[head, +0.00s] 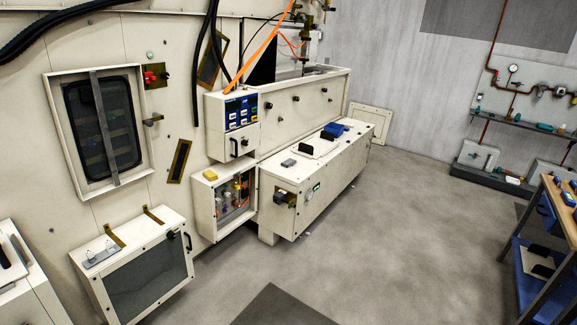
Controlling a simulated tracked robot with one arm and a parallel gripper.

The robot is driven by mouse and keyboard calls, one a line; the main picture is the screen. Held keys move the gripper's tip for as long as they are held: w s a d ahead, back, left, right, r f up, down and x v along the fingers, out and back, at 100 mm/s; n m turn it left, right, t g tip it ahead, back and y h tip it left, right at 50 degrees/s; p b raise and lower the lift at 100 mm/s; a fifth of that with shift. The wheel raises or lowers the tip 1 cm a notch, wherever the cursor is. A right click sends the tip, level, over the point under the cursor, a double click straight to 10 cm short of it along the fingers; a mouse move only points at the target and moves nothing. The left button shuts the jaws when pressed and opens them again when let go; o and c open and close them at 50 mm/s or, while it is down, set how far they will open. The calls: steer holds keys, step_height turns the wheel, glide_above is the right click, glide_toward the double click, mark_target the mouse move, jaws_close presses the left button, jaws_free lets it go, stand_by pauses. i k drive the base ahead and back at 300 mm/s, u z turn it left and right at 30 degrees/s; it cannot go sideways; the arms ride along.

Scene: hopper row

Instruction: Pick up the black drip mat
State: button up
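I cannot tell for certain which dark thing is the black drip mat. A small flat black piece (310,141) is on top of the long low cream cabinet (325,180), beside a pale plate. Black pieces (540,250) also lie on the lower blue shelf of the workbench at the right edge, by a pale board. A large dark grey flat patch (283,306) lies on the floor at the bottom, cut off by the frame. My gripper is not in view.
A blue item (335,130) and a grey block (289,162) sit on the low cabinet. A yellow item (211,176) tops a small open box at its left. The wooden-topped workbench (560,205) stands at right. The grey floor (400,240) between is clear.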

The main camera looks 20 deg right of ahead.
mark_target(288, 162)
steer(key=z, duration=0.8)
steer(key=i, duration=1.5)
steer(key=z, duration=0.55)
steer(key=i, duration=1.3)
steer(key=u, duration=1.05)
steer(key=i, duration=0.9)
steer(key=u, duration=0.65)
steer(key=k, duration=0.7)
steer(key=u, duration=0.2)
steer(key=i, duration=0.6)
